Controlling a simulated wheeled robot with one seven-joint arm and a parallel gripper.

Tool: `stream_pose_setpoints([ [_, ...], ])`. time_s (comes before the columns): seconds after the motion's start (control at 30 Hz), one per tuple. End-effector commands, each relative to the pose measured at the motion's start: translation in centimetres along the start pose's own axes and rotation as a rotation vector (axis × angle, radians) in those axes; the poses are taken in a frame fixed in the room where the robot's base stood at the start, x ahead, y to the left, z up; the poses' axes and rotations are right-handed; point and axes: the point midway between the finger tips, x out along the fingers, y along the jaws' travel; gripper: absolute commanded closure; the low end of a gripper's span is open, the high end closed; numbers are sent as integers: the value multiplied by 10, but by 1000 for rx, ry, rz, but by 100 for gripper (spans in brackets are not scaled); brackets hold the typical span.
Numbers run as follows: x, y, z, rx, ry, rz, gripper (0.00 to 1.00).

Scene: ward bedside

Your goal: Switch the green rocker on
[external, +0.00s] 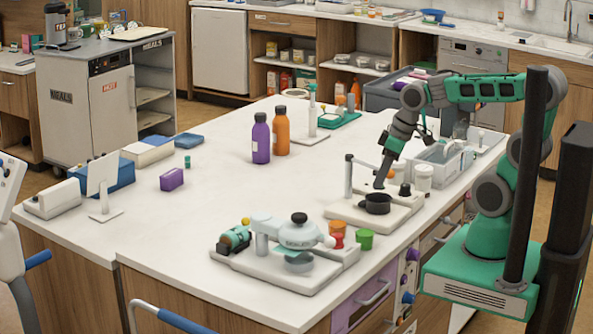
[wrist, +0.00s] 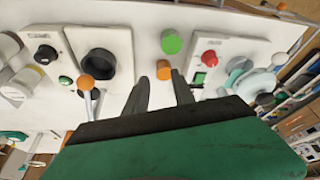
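The green rocker (wrist: 198,78) is a small green square in the wrist view, set on the white base of a sealer-like device (external: 262,268) beside a red knob (wrist: 209,58). I cannot make out the rocker in the external view, nor tell which way it is tipped. In the external view my gripper (external: 381,180) points down above the neighbouring device with the black cup, apart from the sealer.
An orange cup (external: 337,227) and a green cup (external: 365,239) stand between the two devices. The other device (external: 340,210) has a black cup (external: 377,203) and a lever with an orange ball (wrist: 86,82). Purple (external: 261,138) and orange (external: 282,131) bottles stand farther back. The counter's middle is clear.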

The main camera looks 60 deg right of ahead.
Motion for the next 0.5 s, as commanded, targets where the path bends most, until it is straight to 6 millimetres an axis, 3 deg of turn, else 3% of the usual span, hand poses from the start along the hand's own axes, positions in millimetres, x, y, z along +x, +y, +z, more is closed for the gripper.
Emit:
stream_pose_setpoints([
  [0.1, 22, -9, -46, -311, 46, -154, 80],
  [0.23, 38, -16, -85, -676, 177, -330, 91],
  [0.33, 44, -16, -100, -904, 302, -432, 99],
  [0.5, 44, -14, -106, -1127, 458, -516, 100],
])
